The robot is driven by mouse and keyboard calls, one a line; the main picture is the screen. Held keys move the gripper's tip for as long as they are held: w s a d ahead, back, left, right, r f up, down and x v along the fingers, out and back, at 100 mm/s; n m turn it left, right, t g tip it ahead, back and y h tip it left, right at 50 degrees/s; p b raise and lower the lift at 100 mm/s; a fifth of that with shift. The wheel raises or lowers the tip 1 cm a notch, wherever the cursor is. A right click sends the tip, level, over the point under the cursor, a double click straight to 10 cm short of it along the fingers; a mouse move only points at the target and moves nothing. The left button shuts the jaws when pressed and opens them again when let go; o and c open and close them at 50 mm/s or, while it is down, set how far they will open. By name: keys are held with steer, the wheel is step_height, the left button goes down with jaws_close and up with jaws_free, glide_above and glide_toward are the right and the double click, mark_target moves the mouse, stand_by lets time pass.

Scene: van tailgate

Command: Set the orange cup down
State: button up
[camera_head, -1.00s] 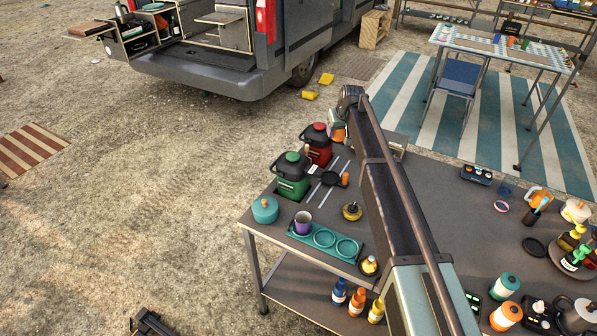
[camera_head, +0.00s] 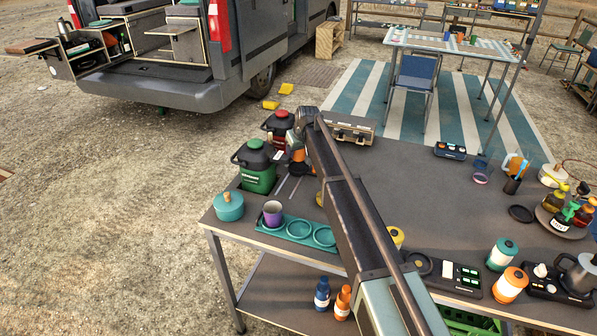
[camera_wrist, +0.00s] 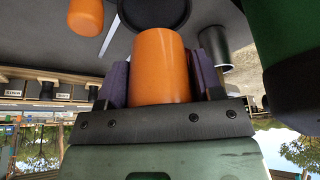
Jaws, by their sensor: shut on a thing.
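My gripper (camera_wrist: 162,78) is shut on the orange cup (camera_wrist: 162,55), with a purple-grey jaw pad on each side of it. In the head view the orange cup (camera_head: 298,155) shows only in part, below the wrist at the arm's end, just right of the red jug and green jug. The dark table top (camera_head: 400,180) lies below it. I cannot tell whether the cup touches the table. A teal tray (camera_head: 270,241) with round recesses stands at the table's front left. A purple cup (camera_head: 272,212) is in its left recess.
Close by stand the green jug (camera_head: 258,176), also at the right of the wrist view (camera_wrist: 290,40), and the red jug (camera_head: 270,124). A dark round item (camera_wrist: 153,10), an orange item (camera_wrist: 86,15) and a dark cylinder (camera_wrist: 214,48) lie near the cup.

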mark_target(299, 159)
step_height(299, 159, down, 4)
steer(key=b, duration=0.4)
steer(key=shift+f, duration=0.25)
steer(key=shift+r, duration=0.3)
steer(key=shift+f, duration=0.2)
steer(key=o, duration=1)
steer(key=shift+r, duration=0.3)
steer(key=p+v, duration=1.1)
steer(key=shift+s+d+r, duration=0.1)
steer(key=shift+s+r, duration=0.1)
steer(key=shift+r, duration=0.15)
